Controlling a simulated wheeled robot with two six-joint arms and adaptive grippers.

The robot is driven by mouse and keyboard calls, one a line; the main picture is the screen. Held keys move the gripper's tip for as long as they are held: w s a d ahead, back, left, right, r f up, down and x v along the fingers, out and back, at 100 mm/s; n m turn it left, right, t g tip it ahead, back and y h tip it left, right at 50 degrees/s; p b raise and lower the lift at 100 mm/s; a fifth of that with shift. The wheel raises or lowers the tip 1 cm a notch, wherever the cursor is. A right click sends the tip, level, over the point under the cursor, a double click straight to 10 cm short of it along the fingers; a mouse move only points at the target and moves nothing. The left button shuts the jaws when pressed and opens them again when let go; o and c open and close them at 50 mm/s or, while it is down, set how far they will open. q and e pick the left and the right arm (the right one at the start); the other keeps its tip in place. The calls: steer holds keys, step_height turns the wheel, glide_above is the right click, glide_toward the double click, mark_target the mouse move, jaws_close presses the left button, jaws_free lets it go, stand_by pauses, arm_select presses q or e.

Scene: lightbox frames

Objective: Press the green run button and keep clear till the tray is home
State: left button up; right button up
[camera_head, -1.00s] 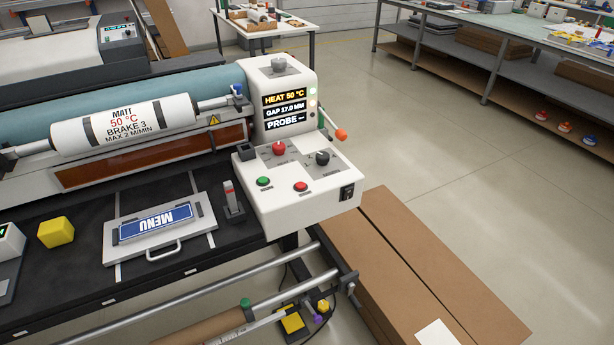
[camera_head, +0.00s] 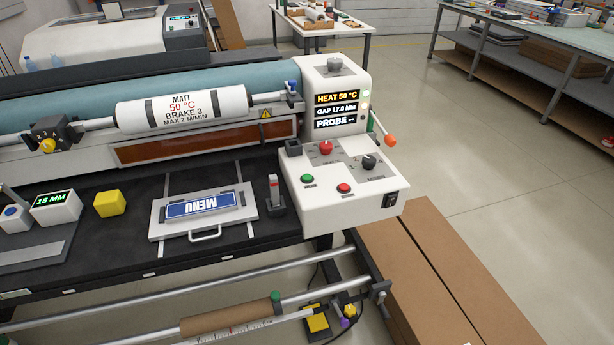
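The green run button (camera_head: 307,178) is on the white control panel (camera_head: 335,211) at the right end of the machine. A red button (camera_head: 344,188) sits to its right and a red knob (camera_head: 326,148) behind it. The tray (camera_head: 159,234) lies flat on the black bed in front of the rollers, with a blue MENU sign (camera_head: 201,205) on it and a handle at its front edge. The display (camera_head: 336,110) reads HEAT 50 °C, a GAP in MM and PROBE with a dash. Neither of my grippers is in view.
A yellow block (camera_head: 109,203) and a gauge (camera_head: 55,205) reading about 15 MM stand left of the tray. A small upright post (camera_head: 275,194) stands between tray and panel. An orange-tipped lever (camera_head: 389,140) sticks out at the right. Cardboard boxes (camera_head: 440,285) lie on the floor.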

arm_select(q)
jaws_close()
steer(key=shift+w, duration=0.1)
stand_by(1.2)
